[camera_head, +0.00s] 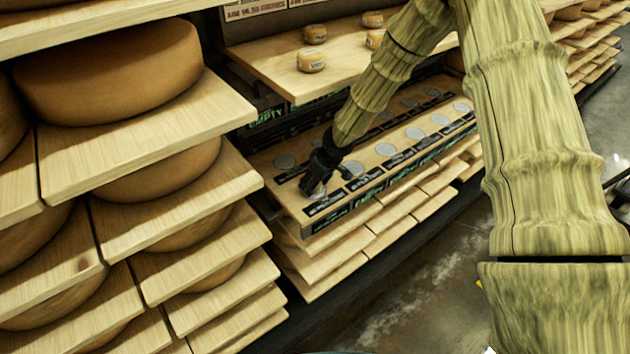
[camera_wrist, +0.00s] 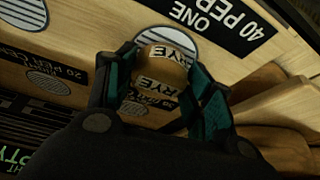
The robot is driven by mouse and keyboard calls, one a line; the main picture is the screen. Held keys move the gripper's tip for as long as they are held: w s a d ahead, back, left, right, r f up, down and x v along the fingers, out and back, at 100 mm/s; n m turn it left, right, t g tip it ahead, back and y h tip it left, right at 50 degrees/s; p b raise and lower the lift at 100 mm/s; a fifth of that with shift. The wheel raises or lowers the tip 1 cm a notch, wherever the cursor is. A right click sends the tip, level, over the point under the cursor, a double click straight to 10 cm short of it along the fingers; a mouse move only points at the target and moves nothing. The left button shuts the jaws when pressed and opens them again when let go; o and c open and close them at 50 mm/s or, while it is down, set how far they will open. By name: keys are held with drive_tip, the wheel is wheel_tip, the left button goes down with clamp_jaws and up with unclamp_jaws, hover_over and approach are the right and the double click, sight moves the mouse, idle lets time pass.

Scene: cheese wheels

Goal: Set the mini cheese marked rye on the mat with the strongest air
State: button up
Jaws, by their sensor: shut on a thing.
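The mini cheese marked rye (camera_wrist: 162,70) is a small tan-orange cheese with white labels reading RYE. In the wrist view it stands between the two teal-padded fingers of my gripper (camera_wrist: 165,85), which is shut on it. The cheese overlaps a round grey striped mat (camera_wrist: 178,43) beside a black label (camera_wrist: 232,25) reading "40 PER" and "ONE"; I cannot tell whether it touches the mat. In the head view my gripper (camera_head: 315,187) is low over the near-left end of the mat shelf (camera_head: 266,172), and it hides the cheese.
Several other grey mats, such as this one (camera_head: 386,149), lie on the shelf beside black labels. Several mini cheeses, one here (camera_head: 311,60), stand on the upper shelf. Large cheese wheels (camera_head: 110,70) fill racks at left.

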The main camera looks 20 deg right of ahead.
drive_tip(key=o, duration=1.1)
drive_tip(key=shift+f, duration=0.1)
drive_tip(key=shift+c, duration=0.2)
drive_tip(key=v, duration=1.2)
drive_tip(key=shift+b, duration=0.4)
